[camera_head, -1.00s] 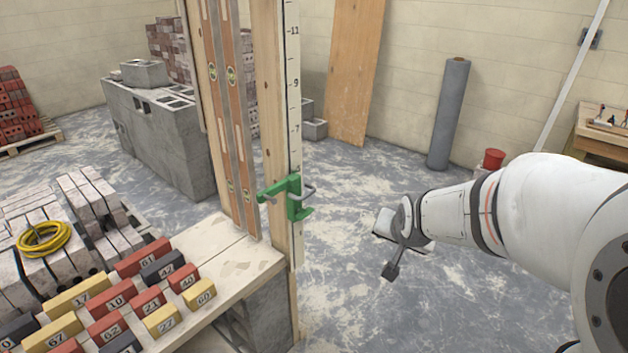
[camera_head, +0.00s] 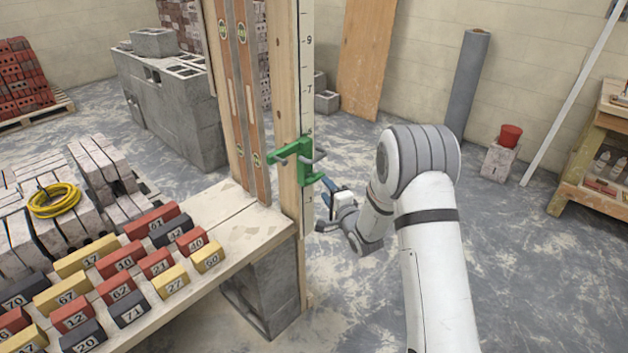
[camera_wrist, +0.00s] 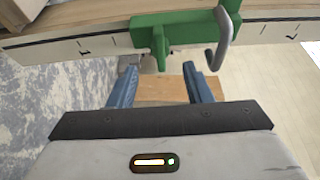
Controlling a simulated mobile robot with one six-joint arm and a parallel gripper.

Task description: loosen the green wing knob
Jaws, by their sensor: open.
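A green clamp (camera_head: 306,160) with a grey curved handle (camera_head: 319,157) sits on the upright wooden post with the measuring scale. In the wrist view the green body (camera_wrist: 183,28) spans the top, with the grey hook-shaped handle (camera_wrist: 222,40) to its right. A narrow upright green piece, seemingly the wing knob (camera_wrist: 159,46), juts toward my gripper. My gripper (camera_wrist: 159,72) is open and empty, its two blue fingers set apart just below that piece. In the head view my gripper (camera_head: 328,186) is just right of and below the clamp; contact cannot be told.
A plank bench (camera_head: 235,228) with numbered blocks (camera_head: 122,290) stands left of the post. Two spirit levels (camera_head: 246,100) lean beside the post. A concrete block wall (camera_head: 168,105) is behind.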

